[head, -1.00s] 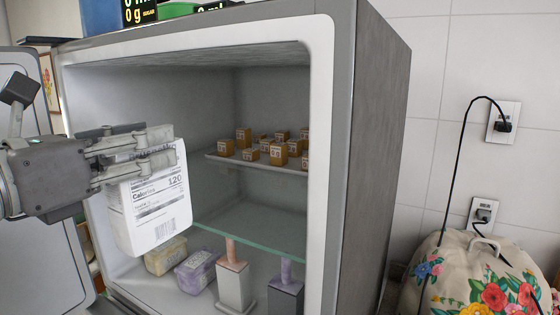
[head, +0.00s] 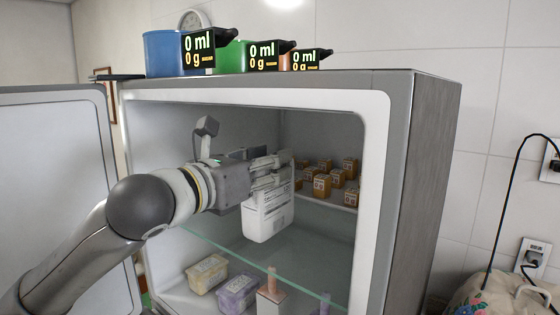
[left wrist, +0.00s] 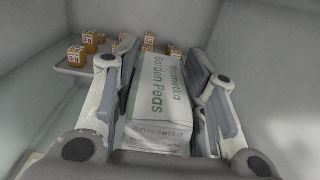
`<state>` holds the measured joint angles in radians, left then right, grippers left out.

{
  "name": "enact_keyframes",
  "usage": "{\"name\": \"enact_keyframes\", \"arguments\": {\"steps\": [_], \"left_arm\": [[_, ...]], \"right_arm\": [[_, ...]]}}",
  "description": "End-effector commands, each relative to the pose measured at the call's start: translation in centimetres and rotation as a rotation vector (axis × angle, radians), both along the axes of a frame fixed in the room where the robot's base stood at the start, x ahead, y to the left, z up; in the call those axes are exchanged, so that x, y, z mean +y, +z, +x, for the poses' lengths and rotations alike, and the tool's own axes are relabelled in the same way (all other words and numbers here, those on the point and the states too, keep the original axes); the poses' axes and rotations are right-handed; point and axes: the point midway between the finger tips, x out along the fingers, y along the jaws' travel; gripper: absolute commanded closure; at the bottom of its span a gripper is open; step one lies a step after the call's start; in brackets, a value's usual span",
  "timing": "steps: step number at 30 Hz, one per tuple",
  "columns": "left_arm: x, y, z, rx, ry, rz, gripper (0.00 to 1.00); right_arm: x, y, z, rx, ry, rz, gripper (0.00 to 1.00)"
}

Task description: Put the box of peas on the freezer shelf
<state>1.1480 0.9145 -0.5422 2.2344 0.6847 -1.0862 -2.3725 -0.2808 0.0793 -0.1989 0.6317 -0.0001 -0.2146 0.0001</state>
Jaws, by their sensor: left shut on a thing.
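The white box of peas (head: 268,218) hangs from my left gripper (head: 272,172) inside the open freezer, above the glass shelf (head: 265,262). Its side with printed text faces the head camera. The box is upright and looks apart from the glass shelf. The freezer (head: 376,110) stands with its door swung open to the left. My right gripper is not in view.
Several small orange boxes (head: 322,186) stand on a short shelf at the back right. Tubs (head: 207,273) and popsicle-like blocks (head: 270,298) stand below the glass. Measuring cups (head: 163,52) sit on the freezer top. The glass shelf looks bare around the box.

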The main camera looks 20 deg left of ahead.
Motion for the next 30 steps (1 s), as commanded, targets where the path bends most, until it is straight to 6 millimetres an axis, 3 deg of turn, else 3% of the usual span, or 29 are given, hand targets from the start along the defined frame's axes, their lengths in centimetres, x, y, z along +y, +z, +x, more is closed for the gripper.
{"name": "enact_keyframes", "arguments": {"steps": [6, 11, 24, 25, 30], "left_arm": [[-1.4, 0.1, 3.6, 0.004, -0.002, -0.002, 1.0], [-1.3, -1.2, 3.3, 0.0, -0.001, 0.001, 1.0], [-1.2, -1.9, 3.3, 0.0, 0.0, 0.0, 1.0], [-1.2, -1.9, 3.3, 0.002, -0.001, 0.0, 0.57], [-1.2, -1.9, 3.3, 0.002, -0.001, 0.0, 0.39]], "right_arm": [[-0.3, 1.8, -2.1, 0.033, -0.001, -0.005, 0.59], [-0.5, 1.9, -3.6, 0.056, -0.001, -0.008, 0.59], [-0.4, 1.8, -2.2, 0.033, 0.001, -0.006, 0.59], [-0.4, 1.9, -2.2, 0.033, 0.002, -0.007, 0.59], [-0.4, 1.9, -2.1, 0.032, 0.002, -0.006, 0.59]]}}
